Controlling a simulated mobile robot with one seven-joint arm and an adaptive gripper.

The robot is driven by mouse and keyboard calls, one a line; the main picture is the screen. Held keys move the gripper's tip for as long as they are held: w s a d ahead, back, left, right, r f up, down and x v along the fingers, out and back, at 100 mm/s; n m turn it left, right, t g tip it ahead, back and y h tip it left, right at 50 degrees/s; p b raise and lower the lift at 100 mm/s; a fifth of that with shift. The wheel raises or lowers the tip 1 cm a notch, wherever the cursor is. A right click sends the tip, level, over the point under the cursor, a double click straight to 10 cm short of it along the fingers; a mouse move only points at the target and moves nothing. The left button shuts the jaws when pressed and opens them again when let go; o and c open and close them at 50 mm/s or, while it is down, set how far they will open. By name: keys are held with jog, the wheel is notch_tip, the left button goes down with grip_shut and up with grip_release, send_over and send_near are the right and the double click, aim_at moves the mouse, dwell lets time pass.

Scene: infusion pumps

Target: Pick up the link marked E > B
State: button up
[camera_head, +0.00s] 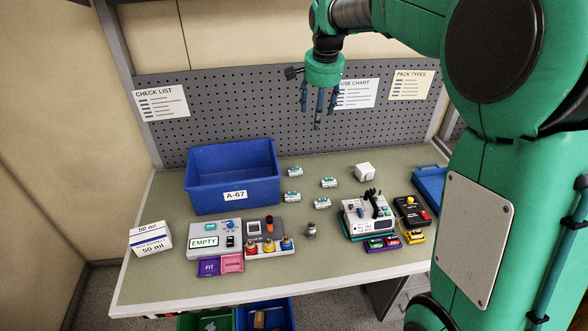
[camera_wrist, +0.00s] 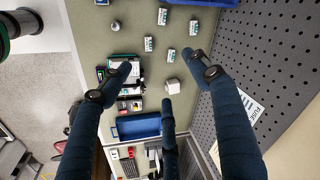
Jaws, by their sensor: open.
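Several small white links with teal marks lie on the table right of the blue bin: one at the back left (camera_head: 295,171), one at the front left (camera_head: 292,197), one at the back right (camera_head: 328,182) and one at the front right (camera_head: 322,203). They also show in the wrist view, one of them near the jaws (camera_wrist: 171,54). Their lettering is too small to read, so I cannot tell which is E > B. My gripper (camera_head: 318,108) is open and empty, high above the table in front of the pegboard. Its dark fingers (camera_wrist: 161,74) are spread in the wrist view.
A blue bin (camera_head: 232,176) marked A-67 stands left of the links. A white block (camera_head: 365,172) sits to their right. A grey EMPTY panel (camera_head: 214,240), a small metal knob (camera_head: 310,229) and a white device (camera_head: 367,217) stand in front. The pegboard (camera_head: 240,105) rises behind.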

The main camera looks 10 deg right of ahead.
jog(key=w+f+m+g+p, duration=0.1)
jog(key=w+f+m, duration=0.3)
jog(key=w+f, duration=0.9)
jog(key=w+a+f+m+g+p, duration=0.1)
jog(key=w+f+m+p, duration=0.2)
jog(key=w+f, duration=1.1)
notch_tip(320, 180, down, 5)
jog(key=shift+a+f+m+g, duration=0.2)
jog(key=shift+m+g, duration=0.1)
jog(key=shift+m, duration=0.2)
jog(key=shift+w, duration=0.1)
send_over(296, 172)
jog(key=shift+w+d+f, duration=0.1)
jog(key=shift+f, duration=4.2)
jog(key=shift+f, duration=2.6)
